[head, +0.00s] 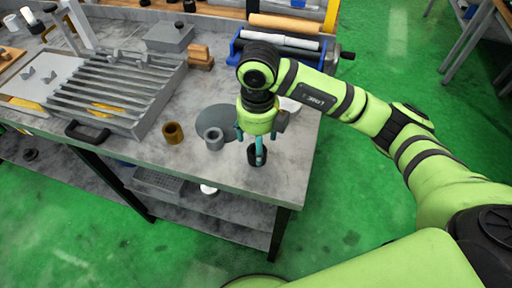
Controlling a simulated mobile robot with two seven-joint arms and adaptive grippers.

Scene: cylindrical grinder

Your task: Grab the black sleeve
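The black sleeve (257,158) stands near the front right corner of the grey workbench (225,174). My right gripper (260,152) points down at it, and the teal finger overlaps the sleeve's upper part in the head view. I cannot tell whether the fingers touch the sleeve, sit around it or reach into it. The finger hides part of the sleeve's top. The finger spread is not clear from this angle. My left gripper is not in view.
A brass sleeve (173,132) and a grey sleeve (213,138) stand to the left, near a dark grey disc (215,117). A slatted grey rack (120,90) fills the left part of the bench. A blue holder with rollers (283,42) stands behind. The front edge is close.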

